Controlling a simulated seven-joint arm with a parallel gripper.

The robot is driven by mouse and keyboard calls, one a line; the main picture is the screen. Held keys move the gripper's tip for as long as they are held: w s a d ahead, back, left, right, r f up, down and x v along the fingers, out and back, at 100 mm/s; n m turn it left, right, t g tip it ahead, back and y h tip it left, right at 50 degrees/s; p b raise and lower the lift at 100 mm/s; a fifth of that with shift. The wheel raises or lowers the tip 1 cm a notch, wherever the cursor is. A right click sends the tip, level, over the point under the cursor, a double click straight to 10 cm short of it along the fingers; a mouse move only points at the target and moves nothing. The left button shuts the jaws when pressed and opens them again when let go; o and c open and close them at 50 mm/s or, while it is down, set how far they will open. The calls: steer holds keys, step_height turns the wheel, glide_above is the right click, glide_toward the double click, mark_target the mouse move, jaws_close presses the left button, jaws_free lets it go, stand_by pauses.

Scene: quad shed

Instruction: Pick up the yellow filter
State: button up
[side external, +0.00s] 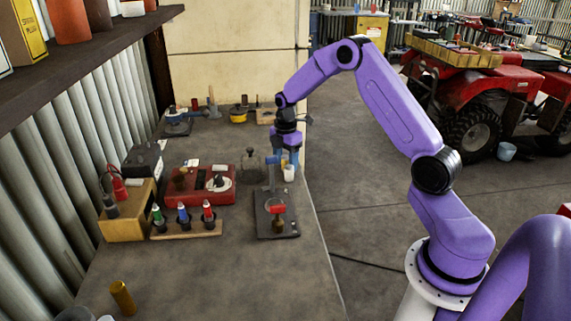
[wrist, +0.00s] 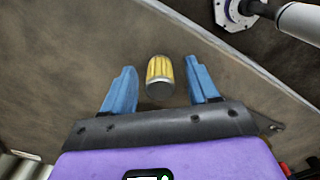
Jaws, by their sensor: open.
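The yellow filter (wrist: 160,72) is a short cylinder with yellow pleats, a dark cap at the near end and a pale rim at the far end. In the wrist view it sits between the two blue fingers of my open gripper (wrist: 160,88), with a gap on each side. In the side view my gripper (side external: 283,160) points down over the right edge of the bench, and a small patch of the filter (side external: 284,161) shows between the fingers. How far the fingertips are above the bench is hard to tell.
A small white cup-like thing (side external: 289,174) shows just below the gripper. A dark stand (side external: 276,226) with a red part is in front. A red case (side external: 201,186) and a rack of coloured bottles (side external: 187,229) lie left. The bench front is mostly clear.

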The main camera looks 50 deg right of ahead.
mark_target(286, 157)
jaws_close()
steer(key=shift+r, duration=0.15)
steer(key=shift+r, duration=0.55)
step_height(286, 157, up, 2)
steer(key=shift+s+r, duration=0.1)
steer(key=shift+r, duration=0.05)
steer(key=s+a+r, duration=0.4)
steer(key=s+r, duration=0.5)
steer(key=s, duration=0.4)
steer(key=shift+a+r, duration=0.15)
steer(key=shift+r, duration=0.05)
